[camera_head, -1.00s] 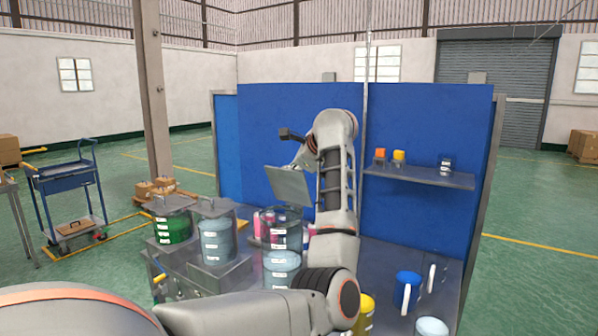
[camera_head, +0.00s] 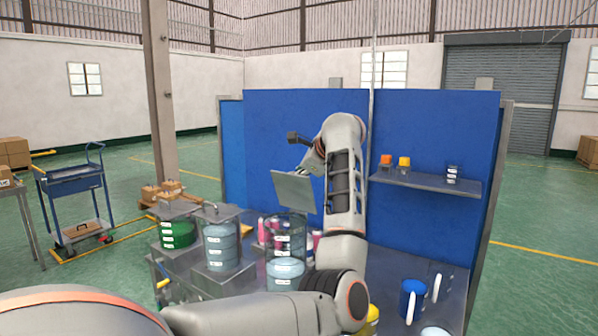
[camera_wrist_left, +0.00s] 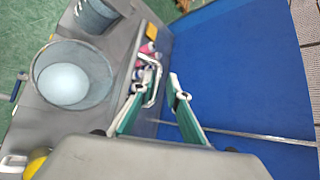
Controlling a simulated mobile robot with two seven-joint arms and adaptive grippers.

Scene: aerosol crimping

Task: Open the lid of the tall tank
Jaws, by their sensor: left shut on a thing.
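The tall tank (camera_head: 285,243) is a clear cylinder on the workbench, with pale blue contents low inside. Its top is open; the left wrist view looks down into the tank (camera_wrist_left: 72,75). The square grey lid (camera_head: 294,191) hangs steeply tilted above the tank, apart from its rim. My left gripper (camera_wrist_left: 157,85) is shut on the lid's metal handle (camera_wrist_left: 151,82), its fingers on either side. In the head view, the lid and wrist hide the fingers. My right gripper is in neither view.
Two lidded tanks, one with green contents (camera_head: 177,235) and one with blue (camera_head: 221,247), stand to the left. Pink bottles are behind the tall tank. A blue mug (camera_head: 411,300) is at right. A blue panel (camera_head: 420,135) with a shelf (camera_head: 425,182) backs the bench.

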